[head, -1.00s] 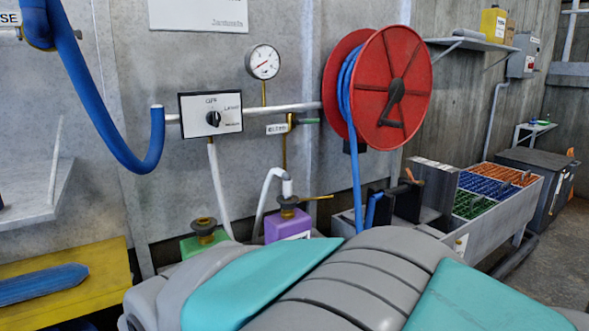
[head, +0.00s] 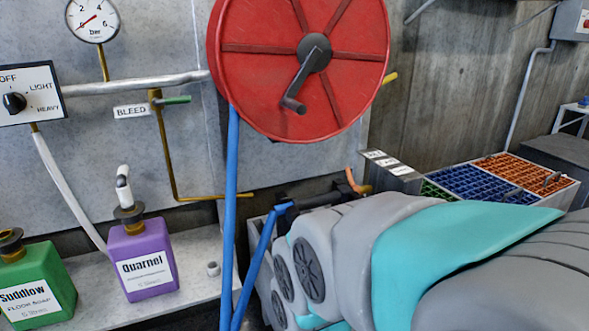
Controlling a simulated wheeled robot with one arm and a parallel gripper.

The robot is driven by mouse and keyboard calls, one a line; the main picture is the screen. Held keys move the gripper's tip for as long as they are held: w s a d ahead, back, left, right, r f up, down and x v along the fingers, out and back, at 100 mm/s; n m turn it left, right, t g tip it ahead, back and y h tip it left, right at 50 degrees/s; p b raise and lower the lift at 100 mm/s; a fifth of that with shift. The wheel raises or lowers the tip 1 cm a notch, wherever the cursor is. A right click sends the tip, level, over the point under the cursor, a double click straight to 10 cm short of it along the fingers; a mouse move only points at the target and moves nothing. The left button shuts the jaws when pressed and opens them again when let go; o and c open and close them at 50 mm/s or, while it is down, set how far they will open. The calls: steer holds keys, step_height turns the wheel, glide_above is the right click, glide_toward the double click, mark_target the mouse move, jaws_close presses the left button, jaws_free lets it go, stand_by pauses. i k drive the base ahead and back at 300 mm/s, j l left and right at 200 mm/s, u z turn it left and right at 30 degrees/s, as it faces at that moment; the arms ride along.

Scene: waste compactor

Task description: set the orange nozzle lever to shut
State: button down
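The orange nozzle lever (head: 353,182) shows as a small, upright, slightly tilted piece just above my arm, right of centre. Beside it is a dark nozzle body (head: 318,200), partly hidden behind my arm, with the blue hose (head: 266,252) running to its left end. I cannot tell from this angle which setting the lever is at. My grey and teal arm fills the lower right, and my gripper does not show in the head view.
The red hose reel (head: 265,85) hangs above. A purple Quarnel jug (head: 143,258) and a green Suddlow jug (head: 38,285) stand on the shelf at lower left. A grey box with blue and orange grids (head: 490,183) is at right. A brass BLEED pipe (head: 165,150) runs down the wall.

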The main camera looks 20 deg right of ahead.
mark_target(355, 188)
steer(key=l, duration=1.8)
